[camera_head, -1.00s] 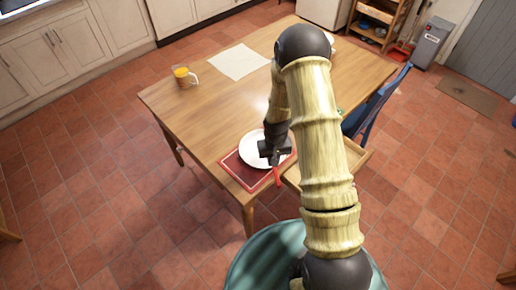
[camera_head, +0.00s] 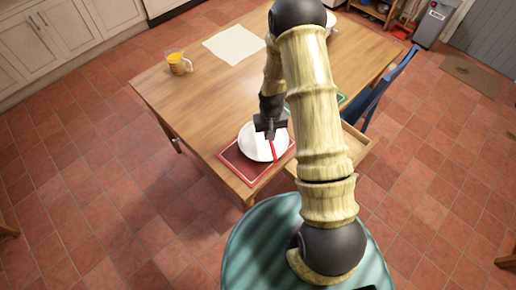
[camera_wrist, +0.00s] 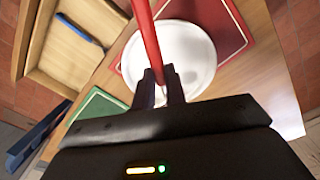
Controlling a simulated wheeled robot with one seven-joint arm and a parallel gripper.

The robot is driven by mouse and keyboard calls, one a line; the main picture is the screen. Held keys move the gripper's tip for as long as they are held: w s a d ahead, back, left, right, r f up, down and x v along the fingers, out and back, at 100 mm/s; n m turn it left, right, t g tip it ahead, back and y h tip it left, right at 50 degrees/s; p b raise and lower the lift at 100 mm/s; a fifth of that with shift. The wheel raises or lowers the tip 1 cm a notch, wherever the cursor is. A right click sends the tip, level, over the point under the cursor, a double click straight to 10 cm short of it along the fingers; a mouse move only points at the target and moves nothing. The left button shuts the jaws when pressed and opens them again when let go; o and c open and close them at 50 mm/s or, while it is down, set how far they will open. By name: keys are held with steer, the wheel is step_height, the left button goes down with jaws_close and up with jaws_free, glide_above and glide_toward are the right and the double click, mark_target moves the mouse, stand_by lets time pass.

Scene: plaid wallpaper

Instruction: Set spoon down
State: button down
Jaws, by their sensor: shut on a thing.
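My gripper (camera_head: 268,130) is shut on a red-handled utensil, taken to be the spoon (camera_head: 273,150), and holds it above the white plate (camera_head: 253,147). In the wrist view the red handle (camera_wrist: 147,35) runs from the top edge down between the two fingertips (camera_wrist: 159,88); a bowl end cannot be made out. The plate (camera_wrist: 190,50) lies on a red placemat (camera_head: 238,166) at the near corner of the wooden table (camera_head: 200,110). The gap between spoon and plate is hard to judge.
An open drawer (camera_wrist: 60,50) holds a blue-handled utensil (camera_wrist: 80,30). A green placemat (camera_wrist: 95,105) lies beside the plate. A mug of orange drink (camera_head: 177,64) and a pale mat (camera_head: 233,45) are farther back. A blue chair (camera_head: 378,95) stands at right. The table's left middle is clear.

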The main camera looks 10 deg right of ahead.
steer(key=a+f+n+b, duration=0.2)
steer(key=a+n+b, duration=0.1)
steer(key=a+b, duration=0.4)
steer(key=n+b, duration=0.4)
glide_above(237, 165)
steer(key=shift+f, duration=0.15)
steer(key=shift+f, duration=0.1)
step_height(237, 165, down, 6)
steer(key=shift+w+r, duration=0.1)
steer(key=shift+r, duration=0.05)
steer(key=shift+f+p, duration=0.55)
steer(key=shift+f, duration=1.5)
